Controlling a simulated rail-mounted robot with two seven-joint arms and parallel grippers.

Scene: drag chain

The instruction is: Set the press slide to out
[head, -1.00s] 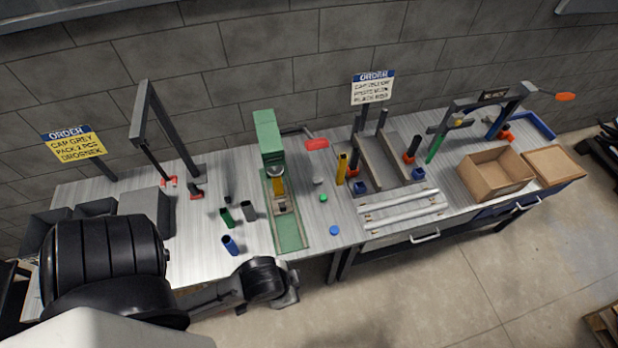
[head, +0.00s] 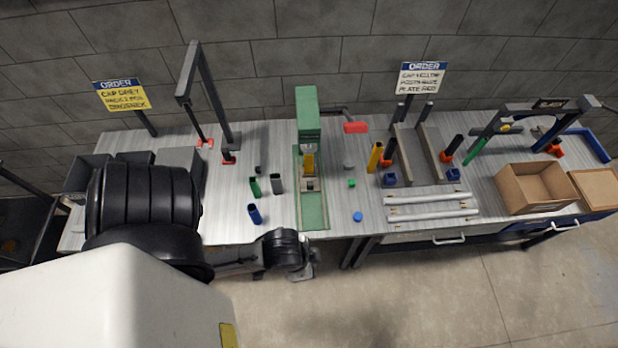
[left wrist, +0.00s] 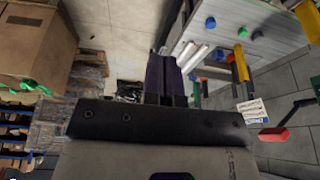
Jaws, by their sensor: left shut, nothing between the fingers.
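The green press (head: 307,118) stands on the workbench in the middle of the head view, with a yellow part below its head. Its slide (head: 310,185) sits on a long green base (head: 314,215) that runs toward the bench's front edge. A lever with a red grip (head: 355,127) is at the press's right. My left gripper (head: 306,268) is at the front edge, below the press base and apart from it; it is small and partly hidden by its wrist. In the left wrist view its dark fingers (left wrist: 166,75) are together and empty. My right gripper is not in view.
Green, grey and blue tubes (head: 255,214) stand left of the press. A blue cap (head: 358,216), a green cap (head: 351,183) and a yellow tube (head: 375,157) are to its right. White rails (head: 430,206) and an open cardboard box (head: 535,190) lie farther right.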

